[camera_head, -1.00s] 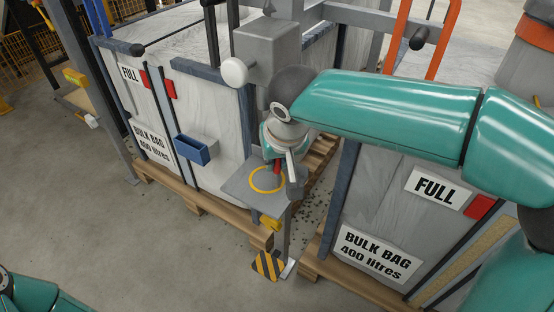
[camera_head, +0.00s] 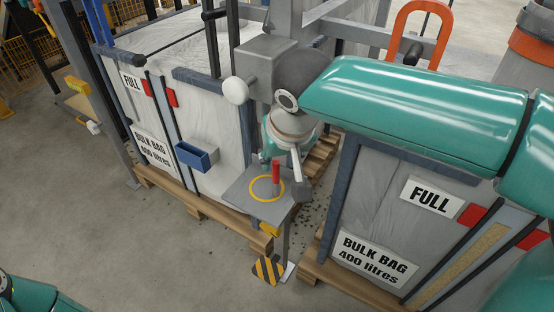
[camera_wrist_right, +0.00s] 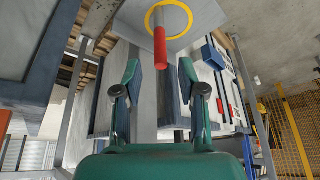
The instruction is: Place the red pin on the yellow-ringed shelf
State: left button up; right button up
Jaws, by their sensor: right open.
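The red pin (camera_head: 275,173) stands upright on the small grey shelf (camera_head: 240,188), within the yellow ring (camera_head: 257,197), towards its right side. My right gripper (camera_head: 284,163) is just behind the pin, partly hidden by its own wrist. In the right wrist view, the pin (camera_wrist_right: 160,47) stands on the shelf (camera_wrist_right: 200,12) with its lower end inside the ring (camera_wrist_right: 188,12).
Bulk bags in frames stand on wooden pallets (camera_head: 212,210) left and right of the shelf. A blue box (camera_head: 196,155) hangs on the left one. A post (camera_head: 285,240) holds the shelf, with a striped plate (camera_head: 268,270) at its foot. Bare floor lies at left.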

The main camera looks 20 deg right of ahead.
jog(key=p+v, duration=0.1)
jog(key=v, duration=0.4)
jog(key=shift+s+r+p, duration=0.15)
jog(key=shift+r+p, duration=0.15)
